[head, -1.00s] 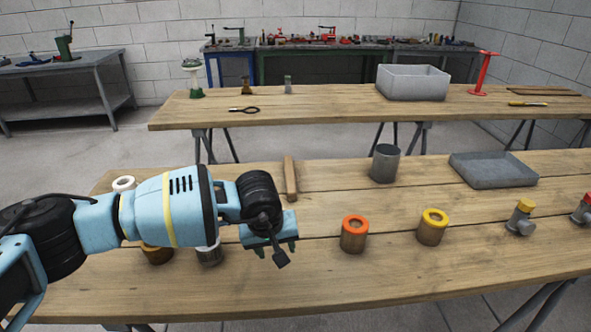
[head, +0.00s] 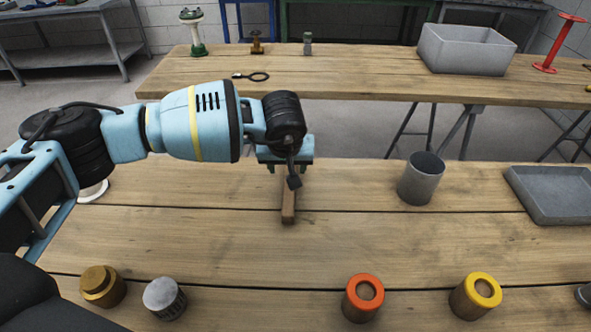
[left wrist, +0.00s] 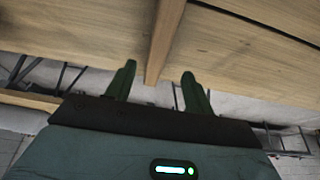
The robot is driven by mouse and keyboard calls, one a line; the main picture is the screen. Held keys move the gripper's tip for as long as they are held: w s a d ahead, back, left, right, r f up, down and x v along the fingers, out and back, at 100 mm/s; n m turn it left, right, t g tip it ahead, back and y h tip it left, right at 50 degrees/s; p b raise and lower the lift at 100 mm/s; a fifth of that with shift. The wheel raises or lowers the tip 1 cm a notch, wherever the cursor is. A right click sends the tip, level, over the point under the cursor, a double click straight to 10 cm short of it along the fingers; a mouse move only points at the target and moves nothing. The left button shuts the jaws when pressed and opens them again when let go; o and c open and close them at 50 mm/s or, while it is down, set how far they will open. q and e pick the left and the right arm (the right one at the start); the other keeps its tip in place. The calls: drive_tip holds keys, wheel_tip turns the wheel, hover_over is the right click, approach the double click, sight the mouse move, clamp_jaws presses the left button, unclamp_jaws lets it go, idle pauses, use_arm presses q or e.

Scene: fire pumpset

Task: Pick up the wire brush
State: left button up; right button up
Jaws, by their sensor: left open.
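The wire brush (head: 289,206) appears as a narrow brown wooden bar on the near table, pointing away from me. Its far part is hidden under my left gripper (head: 286,172); no bristles can be made out. The left gripper is open above that far part, pointing down. In the left wrist view the brush (left wrist: 165,38) runs between the two green fingers, which stand apart on either side of it. It is not gripped. The right gripper is not in view.
A grey metal cup (head: 421,180) and a grey tray (head: 552,196) stand to the right. An orange-topped fitting (head: 363,298), a yellow-topped one (head: 476,296), a brass one (head: 102,287) and a grey one (head: 164,298) line the front. The middle is clear.

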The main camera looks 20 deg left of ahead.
use_arm(q)
drive_tip(key=shift+s, duration=0.3)
drive_tip(key=shift+w+f, duration=0.1)
drive_tip(key=shift+f, duration=0.25)
drive_tip(key=shift+x, duration=0.9)
drive_tip(key=shift+w+f, duration=0.15)
drive_tip(key=shift+f, duration=0.25)
drive_tip(key=shift+d+x, duration=0.2)
drive_tip(key=shift+x, duration=1.95)
drive_tip(key=shift+f, duration=0.25)
clamp_jaws()
